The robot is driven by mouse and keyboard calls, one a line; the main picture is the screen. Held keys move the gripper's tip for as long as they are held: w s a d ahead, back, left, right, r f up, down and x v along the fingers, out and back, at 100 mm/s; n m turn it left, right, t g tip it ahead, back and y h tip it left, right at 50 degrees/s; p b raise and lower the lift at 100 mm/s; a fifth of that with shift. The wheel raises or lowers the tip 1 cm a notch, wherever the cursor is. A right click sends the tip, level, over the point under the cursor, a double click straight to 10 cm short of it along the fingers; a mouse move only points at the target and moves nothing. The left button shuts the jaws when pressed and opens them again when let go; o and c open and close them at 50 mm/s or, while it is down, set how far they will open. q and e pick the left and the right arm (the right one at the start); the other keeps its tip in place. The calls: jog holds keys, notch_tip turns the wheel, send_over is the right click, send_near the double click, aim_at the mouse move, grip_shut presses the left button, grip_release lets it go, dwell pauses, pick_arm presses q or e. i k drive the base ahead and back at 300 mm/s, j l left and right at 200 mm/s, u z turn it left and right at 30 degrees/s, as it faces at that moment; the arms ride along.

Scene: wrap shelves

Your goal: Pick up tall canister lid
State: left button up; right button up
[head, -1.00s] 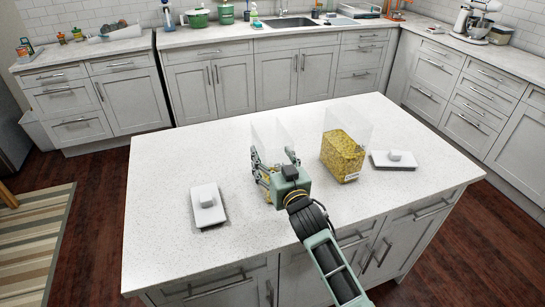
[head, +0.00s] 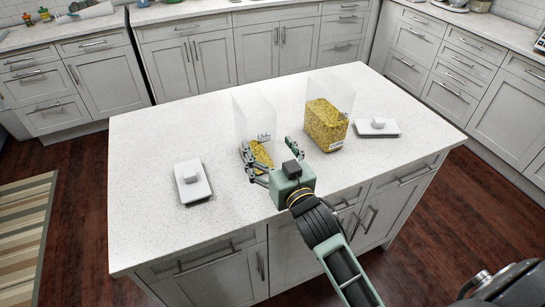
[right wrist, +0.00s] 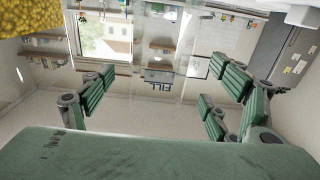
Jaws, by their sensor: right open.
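I cannot tell which belongs to the tall canister. A clear canister (head: 254,118) with a little yellow content stands near the middle. A second clear canister (head: 326,124), much fuller of yellow pieces, stands right of it. My right gripper (head: 268,151) is open and empty in front of the emptier canister, whose label (right wrist: 158,85) shows between the fingers in the right wrist view. My left gripper is not seen.
The white island counter (head: 145,232) is clear around the left lid and along its left side. The fuller canister stands close to my right gripper, with the right lid beyond it. Cabinets (head: 187,68) line the back and right, across the floor.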

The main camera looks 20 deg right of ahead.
aim_at(364, 127)
jog(key=z, duration=1.45)
